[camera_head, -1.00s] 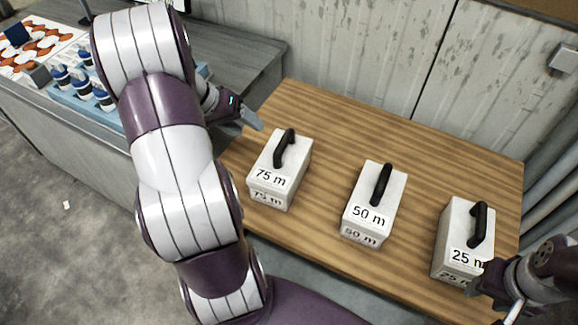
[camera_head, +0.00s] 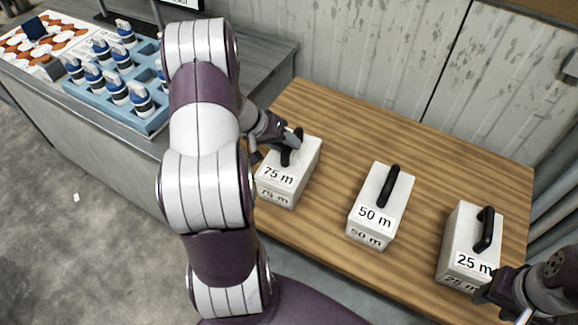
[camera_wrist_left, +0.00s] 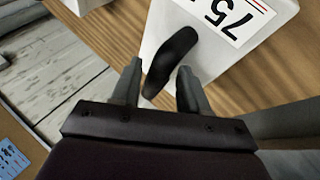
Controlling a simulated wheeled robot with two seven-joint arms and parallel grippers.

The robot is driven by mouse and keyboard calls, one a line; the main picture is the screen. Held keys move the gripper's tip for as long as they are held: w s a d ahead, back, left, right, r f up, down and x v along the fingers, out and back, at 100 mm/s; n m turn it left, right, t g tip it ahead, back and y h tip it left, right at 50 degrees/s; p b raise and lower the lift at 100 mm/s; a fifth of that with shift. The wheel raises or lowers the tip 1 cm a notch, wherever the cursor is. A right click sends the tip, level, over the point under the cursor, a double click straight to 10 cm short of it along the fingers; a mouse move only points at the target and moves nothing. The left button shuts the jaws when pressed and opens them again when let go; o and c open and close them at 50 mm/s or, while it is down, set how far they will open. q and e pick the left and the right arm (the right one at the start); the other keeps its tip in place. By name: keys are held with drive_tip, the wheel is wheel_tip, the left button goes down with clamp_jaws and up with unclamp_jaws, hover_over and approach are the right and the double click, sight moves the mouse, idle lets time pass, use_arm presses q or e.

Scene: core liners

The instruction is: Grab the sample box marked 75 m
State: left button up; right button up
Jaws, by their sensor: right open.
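The sample box marked 75 m (camera_head: 283,183) is a white box with a black handle on top, at the left of the wooden table. My left gripper (camera_head: 289,140) is at its handle. In the left wrist view the black handle (camera_wrist_left: 172,58) stands between the tips of my left gripper's two fingers (camera_wrist_left: 158,88), which are apart, with gaps beside the handle. Part of the 75 label (camera_wrist_left: 232,15) shows upside down. My right gripper (camera_head: 503,308) is at the lower right edge, partly cut off, near the 25 m box.
The 50 m box (camera_head: 374,222) stands mid-table and the 25 m box (camera_head: 464,262) at the right of the wooden table (camera_head: 340,135). A blue rack (camera_head: 152,122) of several bottles sits on the grey counter at the left. A wall is behind.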

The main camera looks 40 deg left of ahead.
use_arm(q)
drive_tip(key=shift+d, duration=0.1)
clamp_jaws()
drive_tip(key=shift+s, duration=0.1)
idle(1.0)
